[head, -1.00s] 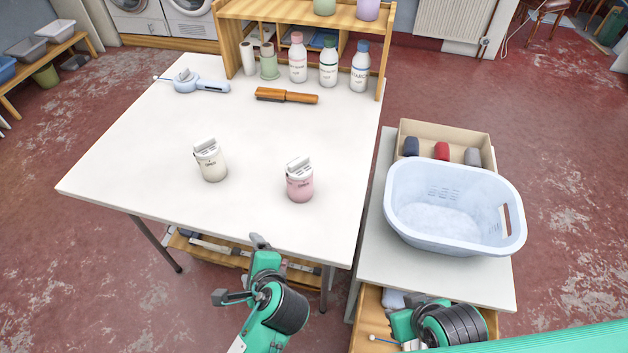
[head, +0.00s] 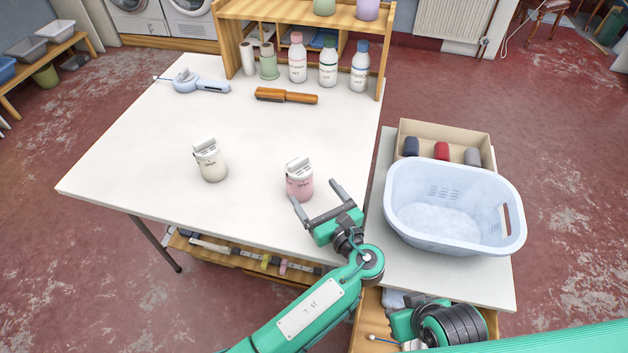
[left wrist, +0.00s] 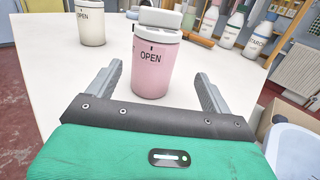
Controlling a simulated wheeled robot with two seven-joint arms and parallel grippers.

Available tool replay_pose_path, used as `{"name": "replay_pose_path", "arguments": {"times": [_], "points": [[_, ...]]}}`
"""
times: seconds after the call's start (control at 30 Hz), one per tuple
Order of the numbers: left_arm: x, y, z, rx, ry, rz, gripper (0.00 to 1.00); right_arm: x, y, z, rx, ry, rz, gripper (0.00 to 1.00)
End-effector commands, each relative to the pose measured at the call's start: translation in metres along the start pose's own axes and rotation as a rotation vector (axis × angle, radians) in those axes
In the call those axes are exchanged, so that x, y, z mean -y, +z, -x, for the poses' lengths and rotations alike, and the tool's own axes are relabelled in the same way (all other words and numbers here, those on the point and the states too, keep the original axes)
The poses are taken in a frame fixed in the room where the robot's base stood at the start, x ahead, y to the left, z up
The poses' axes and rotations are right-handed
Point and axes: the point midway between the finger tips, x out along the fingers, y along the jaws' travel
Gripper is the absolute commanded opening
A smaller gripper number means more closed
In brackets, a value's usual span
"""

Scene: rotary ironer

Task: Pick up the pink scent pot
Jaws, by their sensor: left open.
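The pink scent pot (head: 300,184) stands upright near the front edge of the white table, with a pale lid on top. My left gripper (head: 314,194) is open just in front of it, on its right-hand side in the head view. In the left wrist view the pink pot (left wrist: 155,68) stands ahead of and between the two spread fingers (left wrist: 158,82), with a gap on either side. A cream pot (head: 211,164) stands to the left on the same table. My right arm shows at the bottom of the head view, but its fingers are not visible.
A brush (head: 287,96) and a pale blue tool (head: 196,86) lie farther back. Several bottles stand by the wooden shelf (head: 233,38). A light blue basket (head: 455,212) sits on the side table at right. The table (head: 150,140) is clear around the pots.

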Motion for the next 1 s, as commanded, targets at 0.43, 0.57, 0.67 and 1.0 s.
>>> {"name": "replay_pose_path", "arguments": {"times": [0.43,0.57,0.67,1.0], "points": [[-0.004,0.0,-0.044,0.0,0.002,0.002,0.83,0.0,0.0,0.0,0.0,0.0,0.0,0.34],[-0.009,0.0,-0.063,0.002,0.002,0.001,0.83,0.0,0.0,0.0,0.0,0.0,0.0,0.34],[-0.009,0.0,-0.078,0.001,0.002,0.002,0.83,0.0,0.0,0.0,0.0,0.0,0.0,0.34],[-0.009,-0.001,-0.085,-0.002,0.001,0.002,0.74,0.0,0.0,0.0,0.0,0.0,0.0,0.34]]}}
